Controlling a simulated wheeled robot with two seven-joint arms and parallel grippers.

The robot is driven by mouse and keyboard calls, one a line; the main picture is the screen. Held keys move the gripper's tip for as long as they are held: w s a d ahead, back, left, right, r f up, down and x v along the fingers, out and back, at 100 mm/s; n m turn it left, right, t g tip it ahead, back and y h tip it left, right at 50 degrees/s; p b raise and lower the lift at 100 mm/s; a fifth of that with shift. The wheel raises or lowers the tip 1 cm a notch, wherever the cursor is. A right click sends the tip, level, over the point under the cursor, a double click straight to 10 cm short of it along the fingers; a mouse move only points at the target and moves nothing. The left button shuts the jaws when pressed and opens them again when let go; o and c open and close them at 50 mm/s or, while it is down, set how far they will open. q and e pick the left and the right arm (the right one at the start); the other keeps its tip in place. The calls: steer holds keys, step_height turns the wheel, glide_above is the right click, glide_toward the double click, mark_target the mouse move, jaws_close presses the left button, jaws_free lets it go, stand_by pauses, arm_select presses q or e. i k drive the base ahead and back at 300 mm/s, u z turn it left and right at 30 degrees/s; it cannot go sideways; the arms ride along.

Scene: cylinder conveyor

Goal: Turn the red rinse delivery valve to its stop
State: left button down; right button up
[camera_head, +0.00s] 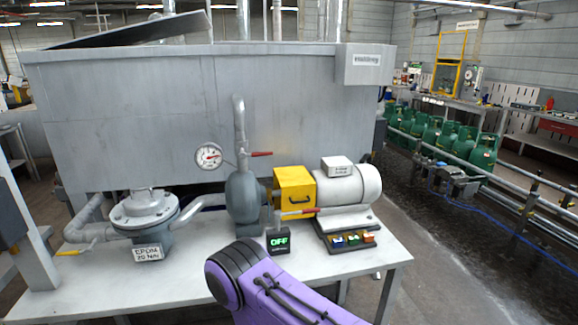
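A red lever handle (261,154) sticks out to the right from the vertical grey pipe (240,125) above the pump body (246,197), beside a round pressure gauge (208,156). It lies about level. A second red lever (299,212) lies about level lower down, in front of the yellow box (293,188). No label shows which is the rinse delivery valve. A purple link of my own arm comes up from the bottom edge in front of the bench. Neither of my grippers is in view, and no gripper is seen at either lever.
A black box (278,240) reading OFF stands below the lower lever. A grey motor (350,188) and a coloured button panel (353,239) are to its right. A filter housing (145,215) and yellow lever (68,253) are at left. The bench's front left (190,270) is bare.

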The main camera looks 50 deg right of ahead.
mark_target(243, 155)
steer(key=k, duration=0.4)
steer(key=z, duration=0.95)
